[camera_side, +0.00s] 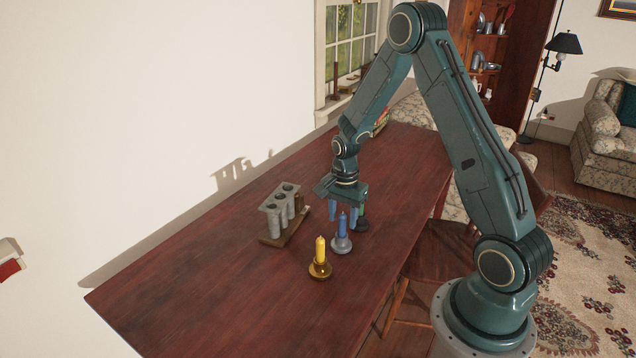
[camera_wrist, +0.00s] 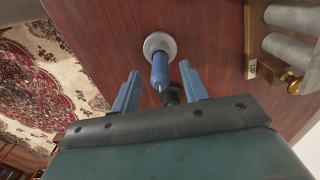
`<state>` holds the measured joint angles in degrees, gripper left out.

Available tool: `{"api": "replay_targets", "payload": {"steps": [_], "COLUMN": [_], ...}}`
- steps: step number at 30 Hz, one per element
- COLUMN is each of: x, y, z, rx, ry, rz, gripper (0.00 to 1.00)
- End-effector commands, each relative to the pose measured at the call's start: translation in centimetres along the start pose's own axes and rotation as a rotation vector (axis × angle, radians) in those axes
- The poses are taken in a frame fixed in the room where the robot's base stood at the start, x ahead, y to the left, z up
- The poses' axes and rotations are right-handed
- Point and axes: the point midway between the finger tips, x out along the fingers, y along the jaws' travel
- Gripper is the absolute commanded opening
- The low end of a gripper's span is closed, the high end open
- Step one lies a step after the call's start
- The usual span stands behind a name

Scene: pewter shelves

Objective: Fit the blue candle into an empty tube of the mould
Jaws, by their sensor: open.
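The blue candle (camera_side: 342,224) stands upright in a pale grey holder (camera_side: 342,244) on the table. The wrist view shows the candle (camera_wrist: 160,70) and its holder (camera_wrist: 153,41) ahead of my gripper. My gripper (camera_side: 343,212) points down and is open. In the wrist view its blue fingers (camera_wrist: 160,72) lie on either side of the candle with gaps, touching neither side. How far the candle reaches between them is unclear. The grey mould (camera_side: 283,196) stands left of my gripper, its tubes upright on a wooden base (camera_side: 272,240). Dark openings show on top.
A yellow candle (camera_side: 320,250) in a brass holder (camera_side: 320,271) stands in front of the blue one. A dark green candle (camera_side: 362,210) in a dark holder (camera_side: 362,225) stands close behind, near my gripper. The table's left part (camera_side: 190,300) is clear.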

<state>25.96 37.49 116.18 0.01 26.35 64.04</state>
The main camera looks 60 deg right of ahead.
Motion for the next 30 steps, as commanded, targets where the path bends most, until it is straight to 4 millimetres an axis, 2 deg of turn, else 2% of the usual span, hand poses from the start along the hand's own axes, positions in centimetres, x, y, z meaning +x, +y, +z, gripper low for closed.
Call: {"api": "replay_targets", "payload": {"steps": [5, 8, 12, 23, 30], "x": [0.0, 0.0, 0.0, -0.1, -1.3], "y": [0.0, 0.0, 0.0, 0.0, -0.1], "z": [0.0, 0.0, 0.0, 0.0, 0.0], "rx": [0.0, 0.0, 0.0, 0.0, 0.0], "ry": [0.0, 0.0, 0.0, 0.0, 0.001], "rz": [0.0, 0.0, 0.0, -0.001, -0.002], "gripper": [0.45, 0.29, 0.01, 0.0, 0.0]}}
